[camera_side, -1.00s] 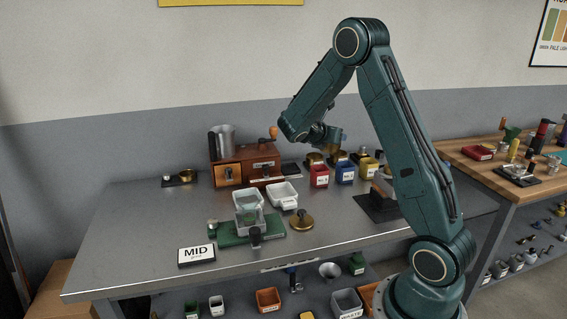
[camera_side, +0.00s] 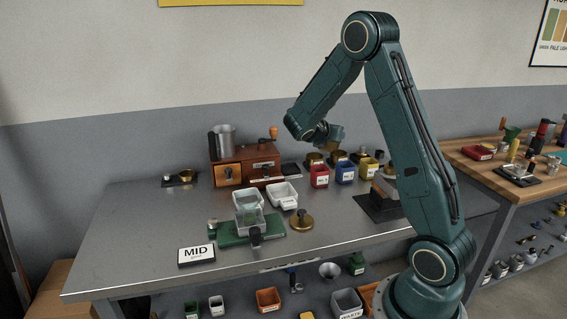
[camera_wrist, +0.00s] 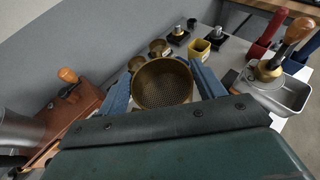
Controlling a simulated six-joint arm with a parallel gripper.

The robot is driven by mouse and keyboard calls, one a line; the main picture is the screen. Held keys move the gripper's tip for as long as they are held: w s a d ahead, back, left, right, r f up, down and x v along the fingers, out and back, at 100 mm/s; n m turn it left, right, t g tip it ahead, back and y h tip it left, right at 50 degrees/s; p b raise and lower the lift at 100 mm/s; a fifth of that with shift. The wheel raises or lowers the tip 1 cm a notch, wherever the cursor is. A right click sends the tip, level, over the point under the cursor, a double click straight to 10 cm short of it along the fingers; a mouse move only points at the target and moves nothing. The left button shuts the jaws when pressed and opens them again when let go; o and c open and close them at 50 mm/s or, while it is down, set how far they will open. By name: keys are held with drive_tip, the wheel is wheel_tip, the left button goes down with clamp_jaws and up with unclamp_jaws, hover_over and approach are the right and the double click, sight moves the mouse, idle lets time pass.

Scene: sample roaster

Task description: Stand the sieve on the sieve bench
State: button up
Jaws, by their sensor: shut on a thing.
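The sieve (camera_wrist: 163,84) is a round brass pan with a mesh floor. In the wrist view it sits between the two blue fingers of my gripper (camera_wrist: 161,73), which is shut on it. In the side view my gripper (camera_side: 333,135) hangs above the back of the grey table, and the sieve is hard to make out there. I cannot tell surely which thing is the sieve bench. A low dark stand with a brass ring (camera_side: 187,176) is at the back left of the table.
Brass cups (camera_wrist: 158,47) are beyond the sieve. A green-based device (camera_side: 249,230) is at the front.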

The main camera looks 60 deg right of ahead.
drive_tip(key=shift+w+a+f+n+t+y, duration=0.15)
drive_tip(key=shift+a+f+n+t, duration=0.45)
drive_tip(key=shift+f, duration=2.1)
drive_tip(key=shift+a+f+n+t+y, duration=0.1)
drive_tip(key=shift+a+f+n+t, duration=0.4)
drive_tip(key=shift+f, duration=2.2)
drive_tip(key=shift+w+a+f+n+t+y, duration=0.2)
drive_tip(key=shift+f+n+t, duration=0.6)
drive_tip(key=shift+f, duration=1.9)
drive_tip(key=shift+s, duration=0.15)
drive_tip(key=shift+f, duration=1.8)
drive_tip(key=shift+f, duration=0.15)
drive_tip(key=o, duration=1.1)
drive_tip(key=shift+m, duration=0.3)
drive_tip(key=shift+v, duration=3.9)
